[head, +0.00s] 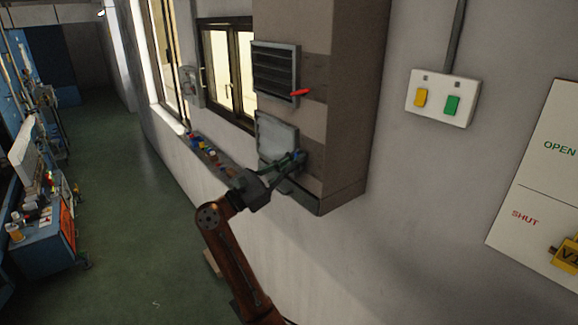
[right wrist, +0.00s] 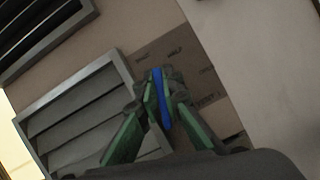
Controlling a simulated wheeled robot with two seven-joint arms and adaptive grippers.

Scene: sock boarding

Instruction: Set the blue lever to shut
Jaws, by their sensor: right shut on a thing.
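The blue lever (right wrist: 160,98) shows in the right wrist view between the green fingers of my right gripper (right wrist: 161,92). The gripper is shut on it, with a finger on each side. In the head view my right gripper (head: 297,158) is at the side of the lower louvred vent (head: 277,136), and the lever is mostly hidden by the fingers. The lower vent's slats (right wrist: 75,120) look pale and nearly flat. Small dark labels (right wrist: 175,55) are on the panel by the lever; I cannot read them clearly. My left gripper is not in view.
An upper vent (head: 275,72) with dark slats and a red lever (head: 300,92) is just above. A switch box (head: 443,98) and an OPEN/SHUT sign (head: 540,190) are on the wall at right. A ledge with small items (head: 208,150) and a workbench (head: 45,235) are at left.

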